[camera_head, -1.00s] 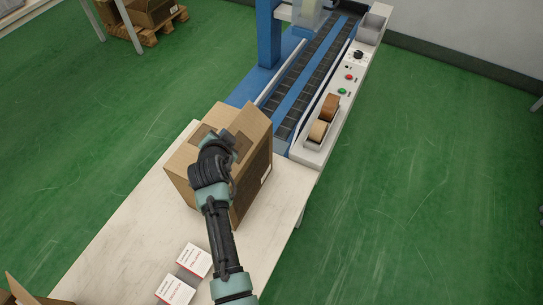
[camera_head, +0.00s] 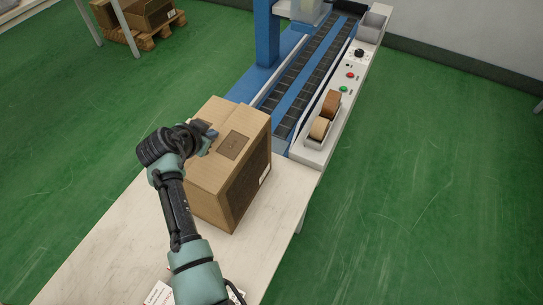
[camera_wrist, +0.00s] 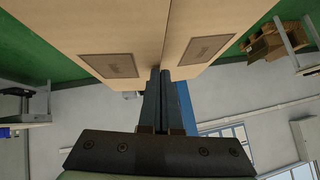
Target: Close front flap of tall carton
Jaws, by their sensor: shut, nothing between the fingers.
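The tall brown carton (camera_head: 228,182) stands on the pale table beside the conveyor. Its top looks covered by flaps lying about flat, with a dark printed label (camera_head: 234,145) on the right part. My gripper (camera_head: 213,134) is at the left part of the carton's top and hides some of it. In the wrist view two labelled flaps, a left one (camera_wrist: 105,45) and a right one (camera_wrist: 212,35), meet along a seam. My shut, empty fingers (camera_wrist: 166,74) are at that seam; I cannot tell if they touch the cardboard.
The pale table (camera_head: 284,197) has free room right of the carton. Behind it is the blue conveyor (camera_head: 302,75) with a control panel (camera_head: 352,72) and tape rolls (camera_head: 325,116). A small white box (camera_head: 157,293) shows at the bottom edge, partly hidden by my arm.

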